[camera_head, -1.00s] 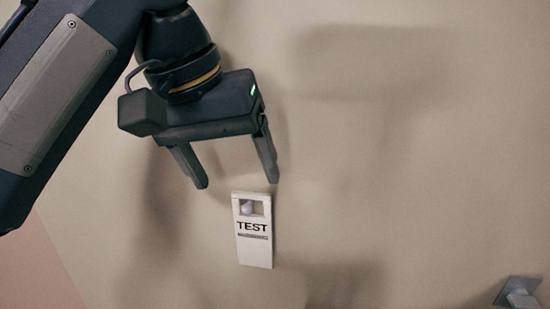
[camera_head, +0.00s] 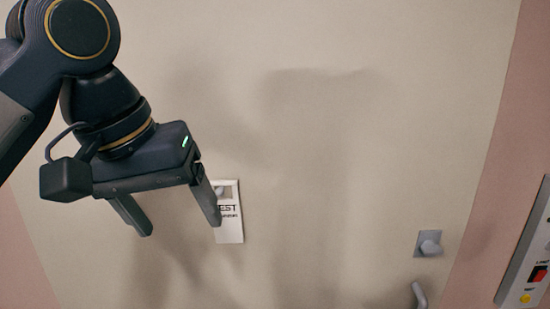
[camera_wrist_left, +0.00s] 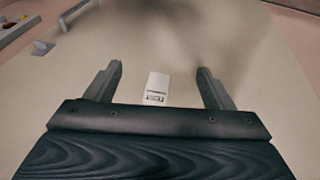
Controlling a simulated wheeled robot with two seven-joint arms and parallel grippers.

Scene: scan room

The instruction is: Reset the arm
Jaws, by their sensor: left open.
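My left gripper (camera_head: 180,222) is open and empty, with its fingers spread and pointing down in the head view. It also shows in the left wrist view (camera_wrist_left: 158,80), with a finger on each side. A white tag marked TEST (camera_head: 230,228) hangs on the beige door-like panel, just right of the gripper; one finger hides part of its left edge. In the left wrist view the tag (camera_wrist_left: 157,85) appears between the fingers but apart from them, farther off. My right gripper is in neither view.
A grey knob on a square plate (camera_head: 430,244) sits on the panel at right, with a curved grey handle (camera_head: 419,295) below it. A control box (camera_head: 527,262) with a red switch and a yellow button is on the pink wall at far right. The middle of the panel is clear.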

